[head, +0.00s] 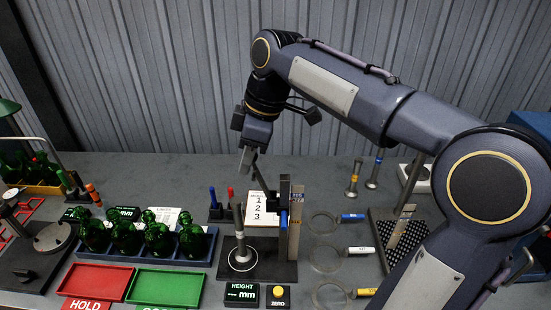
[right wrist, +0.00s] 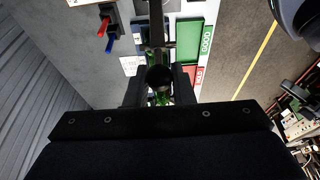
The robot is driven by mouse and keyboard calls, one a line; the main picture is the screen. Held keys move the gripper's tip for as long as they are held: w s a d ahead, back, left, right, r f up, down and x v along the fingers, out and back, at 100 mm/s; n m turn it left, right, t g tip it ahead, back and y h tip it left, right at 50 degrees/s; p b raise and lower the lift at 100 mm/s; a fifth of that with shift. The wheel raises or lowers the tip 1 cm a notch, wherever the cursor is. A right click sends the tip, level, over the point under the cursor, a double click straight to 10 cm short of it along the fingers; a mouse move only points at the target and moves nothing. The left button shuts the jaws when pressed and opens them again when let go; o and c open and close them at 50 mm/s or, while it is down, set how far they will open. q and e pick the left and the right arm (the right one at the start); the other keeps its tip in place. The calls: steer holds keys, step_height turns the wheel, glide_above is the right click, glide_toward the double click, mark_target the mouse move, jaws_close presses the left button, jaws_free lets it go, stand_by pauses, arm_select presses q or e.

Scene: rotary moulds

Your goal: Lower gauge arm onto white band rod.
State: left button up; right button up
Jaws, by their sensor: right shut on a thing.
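The height gauge stands on a dark base plate (head: 272,272) with an upright column (head: 296,225). A grey rod (head: 238,235) stands upright on the plate, left of the column, inside a white ring mark; I cannot clearly make out its band. My right gripper (head: 248,160) is above and left of the column, pointing down. It is shut on the dark round end of the gauge arm (right wrist: 158,77). In the head view the dark gauge arm (head: 262,180) slopes up from the column to the gripper, clear of the rod. My left gripper is out of view.
Green bottles (head: 124,238) in a rack and red (head: 97,281) and green (head: 166,286) trays lie left. Tagged rings (head: 326,258) lie right. A height display (head: 242,293) is in front.

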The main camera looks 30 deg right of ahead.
steer(key=shift+w+a+f, duration=0.35)
steer(key=shift+w+a, duration=0.05)
steer(key=shift+a, duration=0.25)
steer(key=shift+w+a+f, duration=0.35)
steer(key=shift+a, duration=0.25)
steer(key=shift+w+a+f+b, duration=0.3)
steer(key=shift+a+f, duration=0.2)
steer(key=shift+w+a+f+b, duration=0.3)
steer(key=shift+a+f, duration=0.15)
steer(key=shift+f, duration=0.05)
steer(key=o, duration=1.5)
steer(key=shift+o, duration=0.2)
steer(key=shift+r, duration=0.15)
